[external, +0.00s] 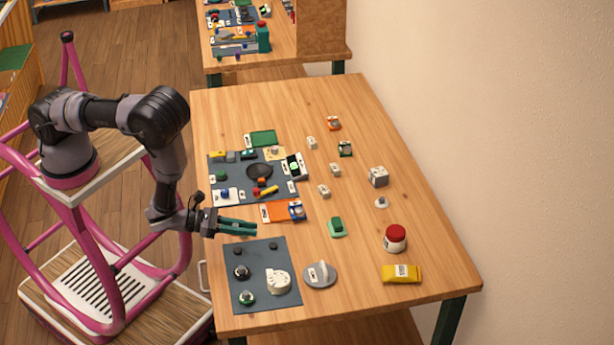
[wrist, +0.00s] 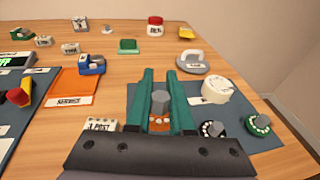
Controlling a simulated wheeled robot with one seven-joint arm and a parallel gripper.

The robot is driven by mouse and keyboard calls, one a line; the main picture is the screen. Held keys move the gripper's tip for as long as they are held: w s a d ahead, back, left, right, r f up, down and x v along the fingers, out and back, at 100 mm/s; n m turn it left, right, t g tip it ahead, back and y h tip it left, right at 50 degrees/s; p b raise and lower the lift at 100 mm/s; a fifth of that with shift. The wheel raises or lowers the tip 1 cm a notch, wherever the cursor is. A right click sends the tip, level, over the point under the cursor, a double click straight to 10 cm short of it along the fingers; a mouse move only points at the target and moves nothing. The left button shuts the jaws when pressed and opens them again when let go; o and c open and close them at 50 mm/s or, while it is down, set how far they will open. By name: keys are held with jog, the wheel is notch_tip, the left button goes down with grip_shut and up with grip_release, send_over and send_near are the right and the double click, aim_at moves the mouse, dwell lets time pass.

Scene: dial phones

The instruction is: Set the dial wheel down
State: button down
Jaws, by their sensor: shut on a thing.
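My gripper (external: 252,229) has teal fingers and hangs above the table, just beyond the far edge of the lower dark mat (external: 262,252). In the wrist view my gripper (wrist: 160,77) is shut on the dial wheel (wrist: 159,104), which shows a grey knob and an orange part with pale spots. The fingers and wrist hide the rest of it; I cannot make it out in the external view. The mat bears a white dial piece (external: 278,282), a black dial (external: 241,271), a green-rimmed dial (external: 247,297) and two small dark pegs (external: 273,246).
A grey disc with a handle (external: 320,274) stands right of the mat. An orange mat (external: 274,212) lies behind my gripper, and a cluttered dark mat (external: 225,165) farther back. A red-lidded jar (external: 395,239) and yellow packet (external: 401,274) stand near the right edge.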

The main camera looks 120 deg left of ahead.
aim_at(248, 252)
jog(key=shift+f, duration=3.25)
jog(key=shift+f, duration=0.1)
jog(key=shift+f, duration=0.15)
jog(key=c, duration=0.8)
grip_release()
